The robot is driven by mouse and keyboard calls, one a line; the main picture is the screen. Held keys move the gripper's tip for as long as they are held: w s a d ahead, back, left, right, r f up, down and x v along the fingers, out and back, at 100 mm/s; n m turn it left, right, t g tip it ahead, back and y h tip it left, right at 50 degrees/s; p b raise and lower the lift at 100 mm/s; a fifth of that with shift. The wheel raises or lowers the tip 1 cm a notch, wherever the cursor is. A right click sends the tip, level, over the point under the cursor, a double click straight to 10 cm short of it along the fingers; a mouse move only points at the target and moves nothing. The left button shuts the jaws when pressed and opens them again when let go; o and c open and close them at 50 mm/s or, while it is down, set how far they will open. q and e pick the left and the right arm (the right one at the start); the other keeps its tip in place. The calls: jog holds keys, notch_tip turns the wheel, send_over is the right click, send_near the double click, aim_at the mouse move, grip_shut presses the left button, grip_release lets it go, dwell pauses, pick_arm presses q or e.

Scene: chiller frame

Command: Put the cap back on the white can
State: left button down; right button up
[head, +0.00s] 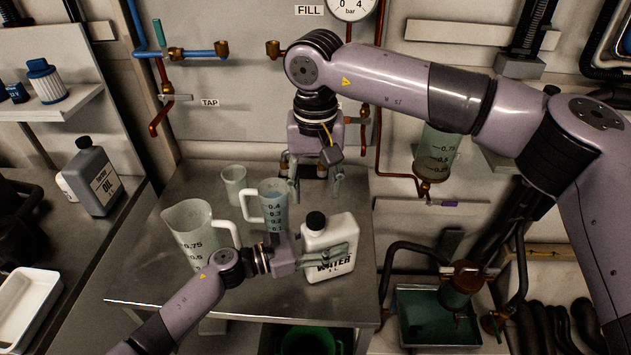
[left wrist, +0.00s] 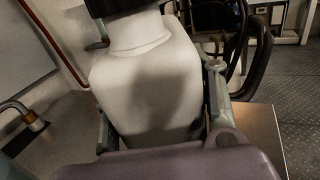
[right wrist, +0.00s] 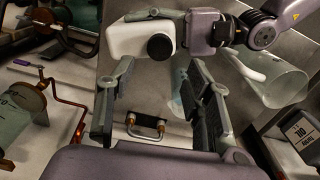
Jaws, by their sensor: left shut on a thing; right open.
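The white can (head: 330,236), marked WATER, stands upright on the steel table near its front right. A black cap (head: 315,221) sits on its neck; I cannot tell how tight it is. The cap also shows in the right wrist view (right wrist: 160,46) and at the top of the left wrist view (left wrist: 115,7). My left gripper (head: 325,256) is shut on the can's body, with a finger on each side in the left wrist view. My right gripper (head: 315,194) is open and empty, pointing down behind the can, apart from the cap.
A large measuring jug (head: 190,228), a smaller jug (head: 273,205) and a cup (head: 233,186) stand left of the can. The table's front edge (head: 240,313) is near. A sight glass (head: 437,148) and copper pipes line the wall at right. A grey oil can (head: 95,180) stands far left.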

aim_at(315, 218)
jog(key=n, duration=0.3)
jog(key=shift+r+n, duration=0.1)
jog(key=shift+n, duration=0.2)
jog(key=shift+f, duration=4.05)
jog(key=shift+c, duration=0.4)
grip_shut()
